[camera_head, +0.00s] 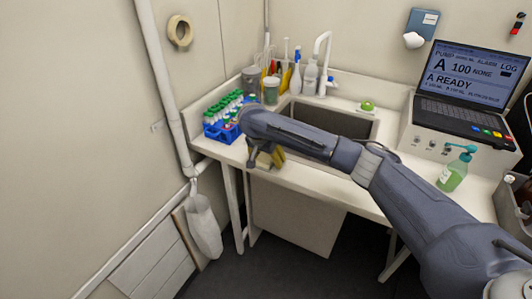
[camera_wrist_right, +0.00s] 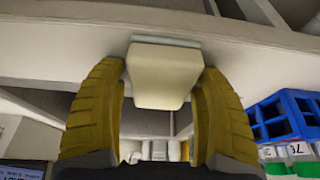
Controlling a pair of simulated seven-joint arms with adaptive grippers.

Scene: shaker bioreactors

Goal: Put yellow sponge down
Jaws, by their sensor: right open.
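The sponge (camera_wrist_right: 165,72) is a pale yellow block with a thin grey-green layer along one edge. In the right wrist view it lies between the two yellow ribbed fingers of my right gripper (camera_wrist_right: 164,85), against the pale counter surface. The fingers are open, with the sponge's sides very close to them; I cannot tell if they touch. In the head view my right gripper (camera_head: 265,157) is at the counter's front edge, left of the sink, and the sponge cannot be made out clearly there. My left gripper is not in view.
A blue rack (camera_head: 218,133) of capped tubes stands just left of the gripper, and also shows in the wrist view (camera_wrist_right: 280,117). The sink (camera_head: 335,120) lies behind my arm. Bottles and cups stand behind, a green soap bottle (camera_head: 452,175) and laptop (camera_head: 468,75) to the right.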

